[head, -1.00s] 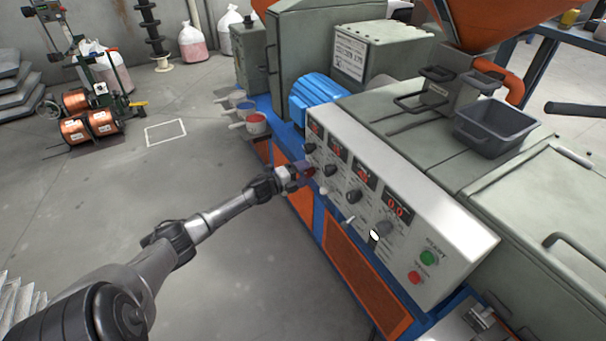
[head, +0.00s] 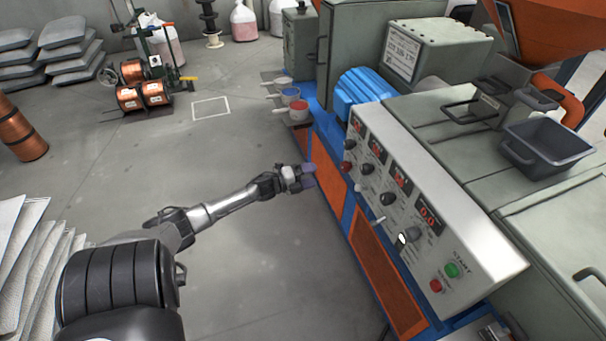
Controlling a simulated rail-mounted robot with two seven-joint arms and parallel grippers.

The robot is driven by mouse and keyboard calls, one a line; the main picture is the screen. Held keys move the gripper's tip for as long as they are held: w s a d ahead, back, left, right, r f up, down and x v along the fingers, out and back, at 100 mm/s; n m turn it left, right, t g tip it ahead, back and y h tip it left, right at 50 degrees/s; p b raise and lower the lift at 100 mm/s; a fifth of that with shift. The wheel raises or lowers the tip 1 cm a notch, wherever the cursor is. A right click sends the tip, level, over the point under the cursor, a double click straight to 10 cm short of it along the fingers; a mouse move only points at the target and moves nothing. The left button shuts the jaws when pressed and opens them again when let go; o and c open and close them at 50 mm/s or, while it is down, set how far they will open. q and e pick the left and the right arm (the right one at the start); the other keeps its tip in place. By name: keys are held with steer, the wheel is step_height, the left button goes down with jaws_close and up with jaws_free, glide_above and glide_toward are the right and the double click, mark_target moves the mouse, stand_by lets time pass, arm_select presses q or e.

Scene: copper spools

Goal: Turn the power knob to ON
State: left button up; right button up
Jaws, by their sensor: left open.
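The machine's slanted white control panel (head: 446,240) carries red displays, several black knobs and small switches. A red knob (head: 346,168) sits at the panel's lower left end, near a black knob (head: 351,144). The labels are too small to read, so I cannot tell which knob is the power knob or how it is set. My left gripper (head: 308,176) is open and empty. It is left of the red knob, with a visible gap between its fingers and the panel. My right gripper is not in view.
A green button (head: 452,270) and a red button (head: 436,286) are at the panel's right end. Cups of coloured pellets (head: 298,110) stand beyond the gripper beside the blue motor (head: 363,91).

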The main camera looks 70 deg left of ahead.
arm_select(q)
steer(key=s, duration=0.2)
steer(key=shift+s, duration=0.3)
stand_by(0.3)
